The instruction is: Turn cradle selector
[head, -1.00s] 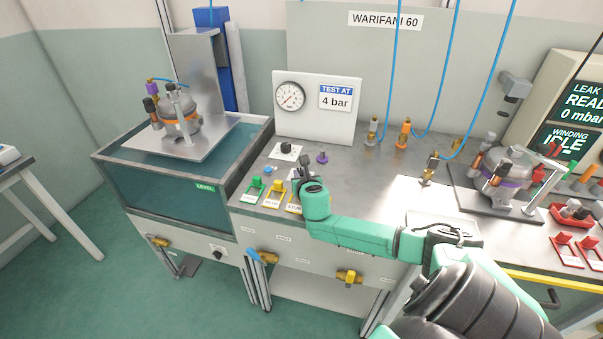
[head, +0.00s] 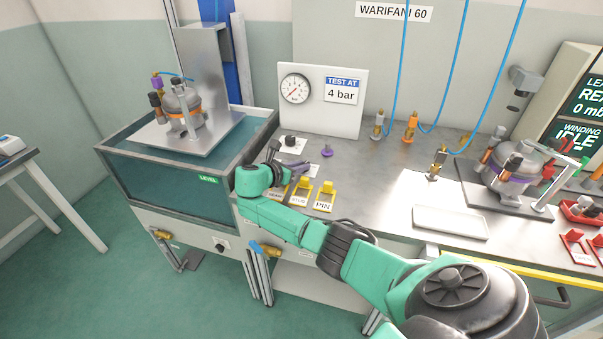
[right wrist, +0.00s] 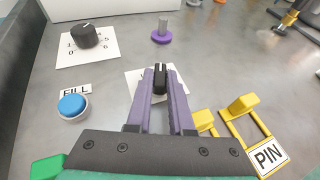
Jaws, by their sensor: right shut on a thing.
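The cradle selector appears to be the small black knob (right wrist: 160,78) on a white label plate in the right wrist view. Its label is mostly hidden by my fingers, so I cannot read it. My right gripper (right wrist: 161,92) is shut on this knob, with one purple-grey finger on each side. In the head view my right gripper (head: 296,168) is low over the bench, left of the purple knob, and hides most of the selector. My left gripper is in neither view.
A numbered black dial (right wrist: 85,37) and a blue FILL button (right wrist: 72,106) are close on the left. A purple knob (head: 327,150) stands behind. Yellow levers, one marked PIN (head: 325,196), are in front. The water tank (head: 170,185) is on the left.

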